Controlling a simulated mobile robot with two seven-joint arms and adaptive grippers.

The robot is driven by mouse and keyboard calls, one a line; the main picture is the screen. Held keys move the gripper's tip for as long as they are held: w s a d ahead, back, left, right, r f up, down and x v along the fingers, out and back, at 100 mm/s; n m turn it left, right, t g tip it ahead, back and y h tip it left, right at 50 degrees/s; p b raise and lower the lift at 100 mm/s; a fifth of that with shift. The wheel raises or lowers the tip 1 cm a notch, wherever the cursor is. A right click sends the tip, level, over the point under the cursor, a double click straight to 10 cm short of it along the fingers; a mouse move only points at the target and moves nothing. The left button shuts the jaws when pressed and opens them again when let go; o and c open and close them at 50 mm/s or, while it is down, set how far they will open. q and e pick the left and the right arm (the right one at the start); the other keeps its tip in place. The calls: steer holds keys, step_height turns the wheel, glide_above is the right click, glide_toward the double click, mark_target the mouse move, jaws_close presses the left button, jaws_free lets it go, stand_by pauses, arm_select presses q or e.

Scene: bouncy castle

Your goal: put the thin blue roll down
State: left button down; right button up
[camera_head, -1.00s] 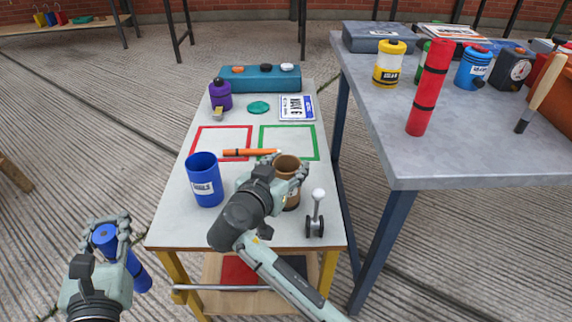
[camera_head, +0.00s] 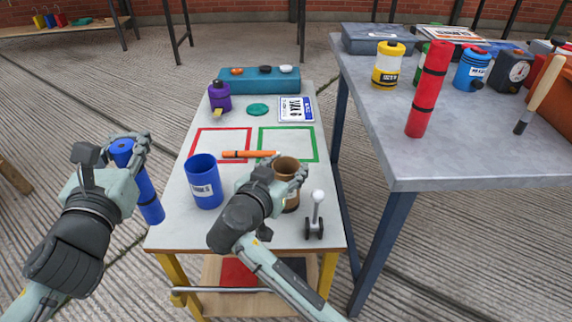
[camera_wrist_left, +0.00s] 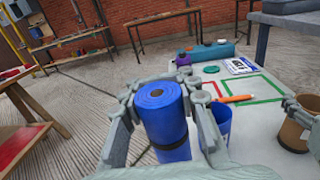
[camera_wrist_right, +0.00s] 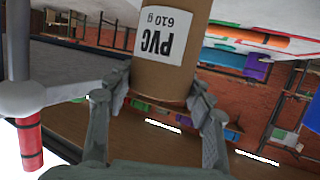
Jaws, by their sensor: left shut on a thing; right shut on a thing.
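The thin blue roll (camera_head: 147,196) with dark bands is held by my left gripper (camera_head: 124,155), left of the white table and tilted, its lower end toward the table's left edge. In the left wrist view the roll (camera_wrist_left: 163,115) stands between the fingers, which touch its sides. My right gripper (camera_head: 282,178) is shut on a brown cup-like container (camera_head: 288,196) over the table's right front part. In the right wrist view this container (camera_wrist_right: 172,50) carries a white PVC label and is between the fingers.
The white table (camera_head: 240,225) bears a blue cup (camera_head: 204,182), an orange stick (camera_head: 245,154), a red square outline (camera_head: 192,146), a green one (camera_head: 317,146), a purple bottle (camera_head: 219,97) and a lever (camera_head: 316,215). A grey table (camera_head: 395,150) with a red roll (camera_head: 428,90) stands right.

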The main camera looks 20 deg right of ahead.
arm_select(q)
steer(key=w+d+r+m+g+h, duration=0.1)
steer(key=w+d+r+m+h, duration=0.25)
steer(key=d+r, duration=0.35)
steer(key=s+d+r+m+g+h, duration=0.25)
steer(key=d+m+g+h, duration=0.3)
steer(key=d+g, duration=0.5)
steer(key=s+d+r+m+g+h, duration=0.1)
steer(key=d+r+m+g+h, duration=0.35)
steer(key=d, duration=0.85)
step_height(320, 180, down, 21)
steer(key=m+g, duration=0.4)
steer(key=shift+s+r, duration=0.15)
steer(key=shift+s, duration=0.2)
steer(key=shift+h, duration=0.25)
